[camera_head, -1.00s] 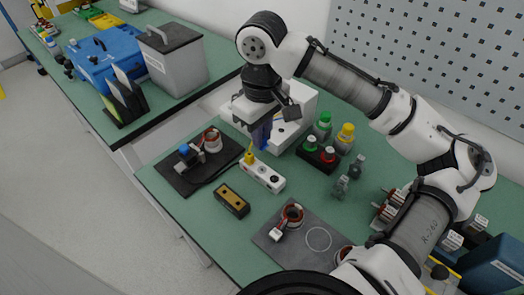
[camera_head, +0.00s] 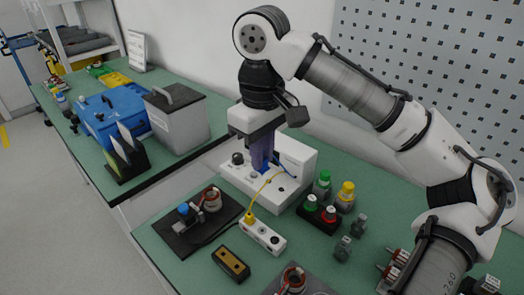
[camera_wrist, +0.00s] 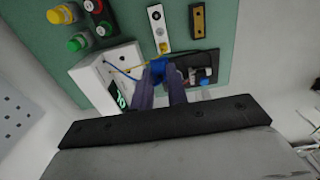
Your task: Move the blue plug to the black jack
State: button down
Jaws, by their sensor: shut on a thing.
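My gripper (camera_head: 263,166) is shut on a small blue plug (camera_wrist: 157,68), in front of the white test unit (camera_head: 296,155). The fingers hide most of the plug. A blue cable (camera_wrist: 124,76) runs between the unit and the plug. The white jack strip (camera_head: 272,246) lies on the green bench, nearer than my gripper, with a yellow plug (camera_head: 249,216) at one end. A dark round spot, seemingly the black jack (camera_wrist: 157,15), shows at the strip's far end in the wrist view. The plug is apart from it.
A black mat (camera_head: 180,238) with a stator fixture lies left of the strip. A black-and-gold block (camera_head: 231,263) lies in front. Red, green and yellow buttons (camera_head: 347,190) stand right of the unit. A yellow cable (camera_head: 264,187) runs from the yellow plug to the unit.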

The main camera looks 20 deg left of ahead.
jog(key=shift+r+p, duration=0.15)
jog(key=shift+p, duration=0.15)
jog(key=d, duration=0.2)
jog(key=s+d+p, duration=0.1)
jog(key=shift+s+d+p, duration=0.15)
jog(key=shift+d+p, duration=0.15)
jog(key=shift+d, duration=0.05)
